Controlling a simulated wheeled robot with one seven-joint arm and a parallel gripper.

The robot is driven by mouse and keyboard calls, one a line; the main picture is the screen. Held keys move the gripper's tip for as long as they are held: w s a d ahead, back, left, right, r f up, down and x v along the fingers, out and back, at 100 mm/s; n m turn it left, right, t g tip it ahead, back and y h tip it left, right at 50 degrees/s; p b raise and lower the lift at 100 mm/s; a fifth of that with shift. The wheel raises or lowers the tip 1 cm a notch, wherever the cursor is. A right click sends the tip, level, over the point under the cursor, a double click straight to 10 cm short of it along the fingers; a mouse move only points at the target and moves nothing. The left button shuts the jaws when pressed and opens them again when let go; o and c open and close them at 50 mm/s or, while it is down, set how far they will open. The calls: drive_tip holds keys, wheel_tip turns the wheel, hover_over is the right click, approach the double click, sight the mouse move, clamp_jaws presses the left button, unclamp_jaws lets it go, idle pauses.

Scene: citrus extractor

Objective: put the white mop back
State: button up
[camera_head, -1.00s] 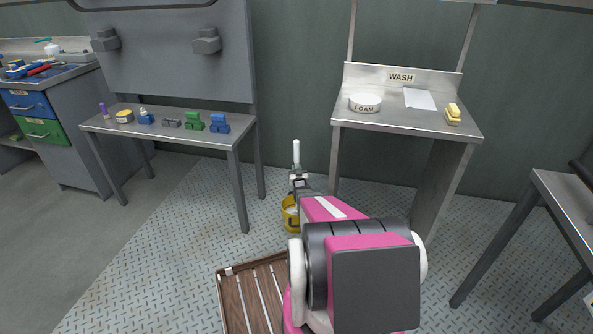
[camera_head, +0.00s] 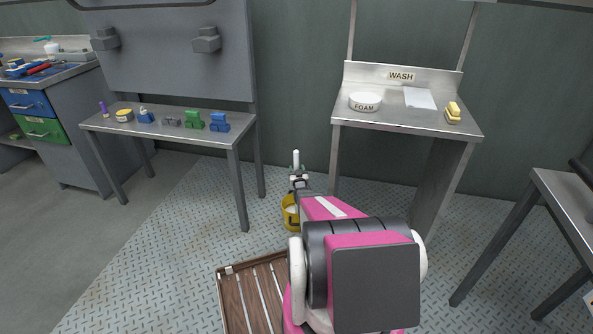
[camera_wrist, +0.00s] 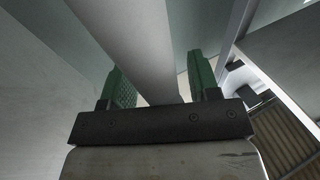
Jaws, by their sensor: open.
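The white mop (camera_head: 296,158) stands upright at the yellow bucket, between the left table and the wash stand; only the top of its handle shows in the head view, above my gripper. The yellow bucket (camera_head: 289,216) is on the floor, partly hidden behind my arm. My gripper (camera_head: 298,181) is at the handle. In the wrist view the white handle (camera_wrist: 140,45) runs between the green fingers of my gripper (camera_wrist: 160,88), which are open and apart on either side of it. The mop's lower end is hidden.
The wash stand (camera_head: 400,129) is right of the mop, with a foam dish (camera_head: 365,101) and a yellow sponge (camera_head: 453,112). The left table (camera_head: 215,142) carries several small items. A slatted wooden board (camera_head: 232,300) lies on the floor in front. Floor at left is clear.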

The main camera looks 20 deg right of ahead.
drive_tip(key=v, duration=1)
drive_tip(key=a+r+g+y, duration=0.1)
drive_tip(key=a+r+g, duration=0.4)
drive_tip(key=s+a+r+g+y, duration=0.1)
drive_tip(key=s+a+r+g, duration=0.3)
drive_tip(key=s, duration=0.4)
drive_tip(key=s+a+r+n+g+y, duration=0.1)
drive_tip(key=s+a+r+g, duration=0.4)
drive_tip(key=s+a, duration=0.2)
drive_tip(key=s+a+r+n+g+y, duration=0.1)
drive_tip(key=s+a+r+g, duration=0.4)
drive_tip(key=s, duration=0.4)
drive_tip(key=shift+s+a+r, duration=0.2)
drive_tip(key=shift+s, duration=0.05)
